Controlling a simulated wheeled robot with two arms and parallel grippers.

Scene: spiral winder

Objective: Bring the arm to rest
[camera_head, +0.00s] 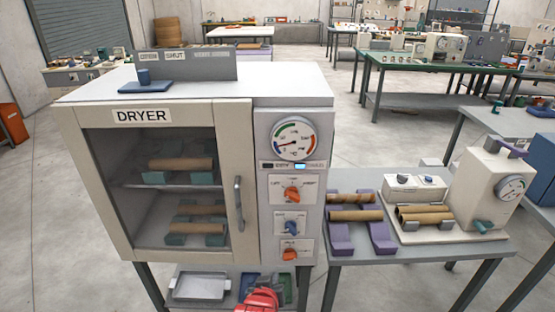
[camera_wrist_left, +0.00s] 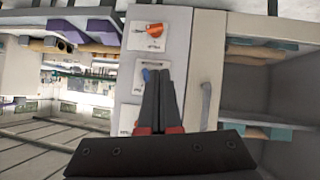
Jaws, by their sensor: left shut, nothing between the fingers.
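My left gripper (camera_head: 262,296) shows at the bottom of the head view, with red parts, low in front of the dryer. In the left wrist view its dark fingers (camera_wrist_left: 163,90) are together with nothing between them, pointing toward the dryer's control panel. The dryer (camera_head: 290,95) is a pale cabinet with its glass door (camera_head: 160,190) shut. Several brown tubes (camera_head: 180,164) lie on teal cradles inside. The panel has a round gauge (camera_head: 295,138), orange knobs (camera_head: 292,194) and a blue knob (camera_head: 291,228); an orange knob also shows in the left wrist view (camera_wrist_left: 153,30). My right gripper is not in view.
A side table (camera_head: 410,251) right of the dryer carries brown tubes (camera_head: 355,215) on purple cradles and a cream machine with a gauge (camera_head: 490,180). A metal tray (camera_head: 200,286) lies below the dryer. Open floor (camera_head: 50,240) lies to the left.

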